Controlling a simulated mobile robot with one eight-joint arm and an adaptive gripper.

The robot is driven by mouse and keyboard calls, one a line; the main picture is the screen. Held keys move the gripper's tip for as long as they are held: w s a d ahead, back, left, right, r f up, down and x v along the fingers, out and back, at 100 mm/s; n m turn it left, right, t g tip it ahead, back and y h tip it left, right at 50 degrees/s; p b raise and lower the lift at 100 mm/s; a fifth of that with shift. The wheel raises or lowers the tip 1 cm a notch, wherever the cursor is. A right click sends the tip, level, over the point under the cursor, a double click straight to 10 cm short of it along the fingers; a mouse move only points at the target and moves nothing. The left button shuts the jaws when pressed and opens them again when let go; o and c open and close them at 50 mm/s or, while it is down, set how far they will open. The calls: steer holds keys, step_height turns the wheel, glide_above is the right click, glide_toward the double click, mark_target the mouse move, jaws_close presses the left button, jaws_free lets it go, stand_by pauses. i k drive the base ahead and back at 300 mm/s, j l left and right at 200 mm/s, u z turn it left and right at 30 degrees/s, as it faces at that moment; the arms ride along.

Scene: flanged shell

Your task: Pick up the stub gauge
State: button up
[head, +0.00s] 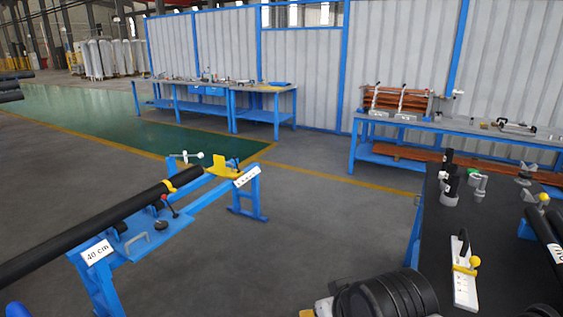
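A white flat tool with dark marks, a yellow slider and knob and a black handle lies on the black-topped table (430,230) at the right. This tool (465,285) looks like the stub gauge, but I cannot be sure of its name. It lies lengthwise toward the table's front, and nothing is seen holding it. A ribbed black round body at the bottom edge is close to it on the left. I cannot make out my gripper's fingers anywhere in the head view.
Grey and black fittings (450,185) stand on the black table behind the tool. Black pipes (545,240) lie at its right edge. A blue stand (140,235) bears a long black pipe (90,225) at the left. Workbenches line the back wall. Open floor lies between.

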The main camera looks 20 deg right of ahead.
mark_target(480, 192)
steer(key=i+z, duration=0.25)
steer(key=i, duration=0.3)
steer(key=i+j+z, duration=0.2)
steer(key=i, duration=0.4)
steer(key=i+j+z, duration=0.25)
steer(key=i, duration=0.25)
steer(key=i+j+z, duration=0.2)
steer(key=i+j, duration=0.25)
steer(key=i+l+z, duration=0.2)
steer(key=i+z, duration=0.25)
steer(key=i+l+z, duration=0.1)
steer(key=z, duration=0.35)
steer(key=i+j+z, duration=0.1)
steer(key=i+z, duration=0.35)
steer(key=i+j+z, duration=0.15)
steer(key=i+z, duration=0.25)
steer(key=i+j+z, duration=0.25)
steer(key=z, duration=0.2)
steer(key=i+z, duration=0.25)
steer(key=i, duration=0.15)
